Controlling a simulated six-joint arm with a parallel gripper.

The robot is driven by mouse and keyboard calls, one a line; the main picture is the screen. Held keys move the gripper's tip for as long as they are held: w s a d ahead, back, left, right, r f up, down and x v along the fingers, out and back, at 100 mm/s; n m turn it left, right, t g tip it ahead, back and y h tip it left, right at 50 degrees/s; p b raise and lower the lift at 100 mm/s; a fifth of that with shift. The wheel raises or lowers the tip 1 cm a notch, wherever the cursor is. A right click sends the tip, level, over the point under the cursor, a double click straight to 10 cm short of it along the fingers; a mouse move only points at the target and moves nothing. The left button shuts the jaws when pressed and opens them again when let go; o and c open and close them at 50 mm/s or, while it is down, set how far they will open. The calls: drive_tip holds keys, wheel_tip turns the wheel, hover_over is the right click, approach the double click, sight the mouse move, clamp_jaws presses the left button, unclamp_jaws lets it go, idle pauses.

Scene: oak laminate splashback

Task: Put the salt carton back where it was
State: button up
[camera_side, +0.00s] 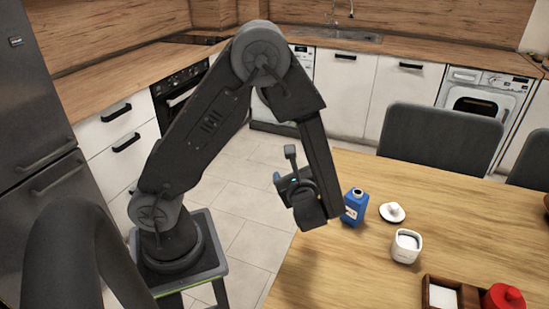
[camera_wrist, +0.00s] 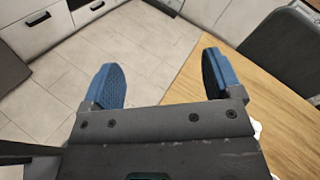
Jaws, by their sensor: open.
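The salt carton (camera_side: 355,207), blue with a pale label, stands upright on the wooden table (camera_side: 465,215) near its left edge in the side view. A white pot (camera_side: 406,247) with pale contents stands open to its right, and a white lid (camera_side: 392,211) lies between and behind them. My gripper (camera_side: 277,178) is left of the carton and apart from it, pointing away from it. In the wrist view my gripper (camera_wrist: 163,72) has its blue fingers wide apart, with only floor and table edge behind the gap. The carton is not visible there.
A wooden tray (camera_side: 428,280) with white contents and a red pot (camera_side: 503,297) stands at the table's front right. Dark chairs (camera_side: 437,140) stand behind the table. Tabletop between carton and front edge is clear. Counters and appliances line the back.

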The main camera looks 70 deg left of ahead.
drive_tip(key=s+d+r+n+g+h, duration=0.2)
drive_tip(key=s+r+n+g+h, duration=0.35)
drive_tip(key=s+n, duration=0.35)
drive_tip(key=s+d+r+n+t+h, duration=0.2)
drive_tip(key=d+r+n+t+h, duration=0.4)
drive_tip(key=d+r+h, duration=0.3)
drive_tip(key=shift+d+r+n+h, duration=0.3)
drive_tip(key=shift+r+n+h, duration=0.15)
drive_tip(key=shift+n, duration=0.25)
